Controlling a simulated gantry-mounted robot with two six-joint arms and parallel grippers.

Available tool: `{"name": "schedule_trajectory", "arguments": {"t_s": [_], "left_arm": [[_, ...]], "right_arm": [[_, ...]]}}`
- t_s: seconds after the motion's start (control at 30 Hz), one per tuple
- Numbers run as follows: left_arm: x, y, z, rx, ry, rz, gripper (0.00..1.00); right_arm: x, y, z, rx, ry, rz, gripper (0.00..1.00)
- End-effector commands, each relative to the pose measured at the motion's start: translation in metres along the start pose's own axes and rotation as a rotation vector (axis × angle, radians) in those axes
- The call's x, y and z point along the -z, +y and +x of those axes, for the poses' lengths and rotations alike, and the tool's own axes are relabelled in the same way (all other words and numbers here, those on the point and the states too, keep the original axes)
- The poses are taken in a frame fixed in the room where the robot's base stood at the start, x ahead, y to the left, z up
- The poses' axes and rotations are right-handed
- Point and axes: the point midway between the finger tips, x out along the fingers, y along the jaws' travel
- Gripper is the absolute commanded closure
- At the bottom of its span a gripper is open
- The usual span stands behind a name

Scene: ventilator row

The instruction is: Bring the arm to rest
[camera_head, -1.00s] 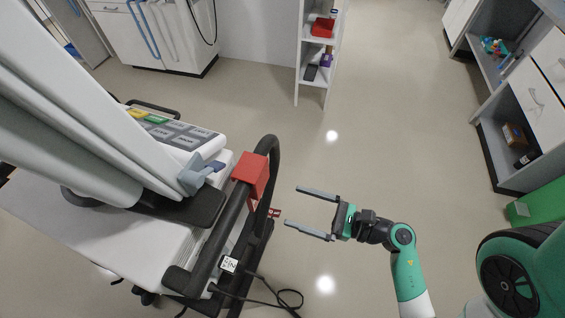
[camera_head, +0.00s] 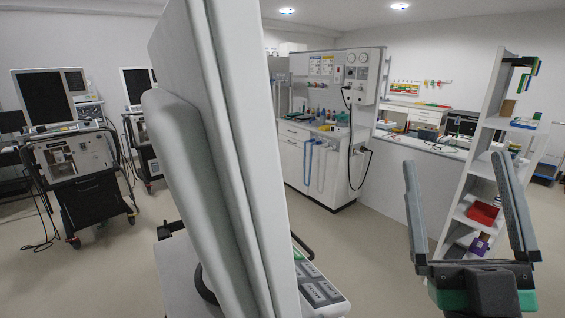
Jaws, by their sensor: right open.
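My right gripper (camera_head: 455,165) is at the lower right of the head view. Its two long grey fingers point upward and stand wide apart, with nothing between them. Its dark and green body shows at the bottom edge. The rest of the right arm is out of frame. My left gripper is not in view.
A tall white panel (camera_head: 225,150) stands very close at centre left, with a grey keypad (camera_head: 318,288) low beside it. Behind the fingers is a white shelf unit (camera_head: 457,210). Ventilators on carts (camera_head: 75,160) stand at the left. A white cabinet (camera_head: 305,165) is further back.

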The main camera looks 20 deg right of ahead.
Motion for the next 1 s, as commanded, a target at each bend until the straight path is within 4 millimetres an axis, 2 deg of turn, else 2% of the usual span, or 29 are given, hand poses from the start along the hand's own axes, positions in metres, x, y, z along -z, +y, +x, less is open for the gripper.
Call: {"name": "schedule_trajectory", "arguments": {"t_s": [0.03, 0.1, 0.23, 0.3, 0.47, 0.7, 0.83, 1.0], "left_arm": [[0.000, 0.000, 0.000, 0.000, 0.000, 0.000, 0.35], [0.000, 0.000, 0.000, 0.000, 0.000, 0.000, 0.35], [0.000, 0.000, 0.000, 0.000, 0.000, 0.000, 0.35], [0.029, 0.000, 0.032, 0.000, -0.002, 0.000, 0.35], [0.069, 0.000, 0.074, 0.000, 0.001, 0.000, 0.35], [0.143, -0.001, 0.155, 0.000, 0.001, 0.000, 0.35], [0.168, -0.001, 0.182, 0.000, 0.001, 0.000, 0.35], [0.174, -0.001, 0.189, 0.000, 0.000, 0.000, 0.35]], "right_arm": [[0.024, -0.019, 0.013, 0.054, 0.004, 0.190, 0.00], [0.050, -0.045, 0.022, 0.147, -0.012, 0.419, 0.00], [0.106, -0.086, 0.028, 0.331, -0.035, 0.747, 0.00], [0.121, -0.076, 0.062, 0.322, -0.047, 0.730, 0.00], [0.152, -0.064, 0.108, 0.320, -0.048, 0.725, 0.00], [0.212, -0.040, 0.197, 0.318, -0.049, 0.721, 0.00], [0.232, -0.032, 0.226, 0.318, -0.049, 0.720, 0.00], [0.237, -0.030, 0.234, 0.317, -0.049, 0.719, 0.00]]}}
